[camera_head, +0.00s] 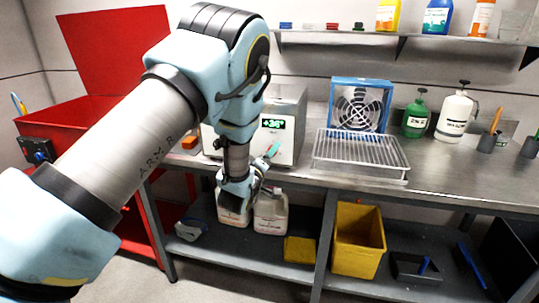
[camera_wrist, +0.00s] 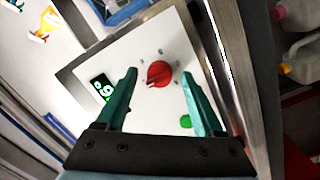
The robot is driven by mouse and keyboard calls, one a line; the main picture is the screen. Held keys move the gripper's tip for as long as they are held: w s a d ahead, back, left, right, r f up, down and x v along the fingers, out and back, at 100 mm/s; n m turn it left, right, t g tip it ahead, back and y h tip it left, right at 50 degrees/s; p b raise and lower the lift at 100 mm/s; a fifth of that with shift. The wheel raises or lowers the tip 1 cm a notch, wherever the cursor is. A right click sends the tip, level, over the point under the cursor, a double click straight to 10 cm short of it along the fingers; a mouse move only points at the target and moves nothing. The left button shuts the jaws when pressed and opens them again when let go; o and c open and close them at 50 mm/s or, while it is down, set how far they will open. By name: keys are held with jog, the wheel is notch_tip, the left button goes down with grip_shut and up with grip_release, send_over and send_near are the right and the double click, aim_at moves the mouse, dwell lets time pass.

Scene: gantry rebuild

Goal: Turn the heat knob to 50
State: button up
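The heat knob (camera_wrist: 159,74) is a round red dial with a pale pointer mark on a white panel (camera_wrist: 172,37). Small scale marks, too small to read, surround it. My gripper (camera_wrist: 158,72) is open, its two green fingers on either side of the knob in the wrist view; I see no clear contact. The heater box (camera_head: 287,152) stands on the bench in the head view. Its green display (camera_head: 273,123) seems to read about +36. The knob is hidden behind my arm there. A green button (camera_wrist: 186,121) sits beside the knob.
A wire rack (camera_head: 360,152) and a blue-framed fan (camera_head: 359,105) stand right of the box. A green bottle (camera_head: 415,118) and a white bottle (camera_head: 455,117) stand farther right. Jugs (camera_head: 271,213) and a yellow bin (camera_head: 358,240) are on the lower shelf.

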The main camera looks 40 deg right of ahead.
grip_shut()
dwell(0.3)
jog(key=shift+m+b, duration=0.3)
jog(key=shift+b, duration=0.25)
jog(key=m+t+b, duration=0.1)
jog(key=m+b, duration=0.3)
jog(key=m, duration=0.6)
jog(key=m+t+y+b, duration=0.1)
jog(key=m+b, duration=0.3)
jog(key=m, duration=0.7)
jog(key=m+t+y+b, duration=0.1)
jog(key=m+b, duration=0.3)
jog(key=m, duration=0.7)
jog(key=shift+s+d+r+t+b, duration=0.15)
jog(key=shift+s+t+b, duration=0.1)
jog(key=shift+t+b, duration=0.1)
jog(key=shift+m, duration=0.4)
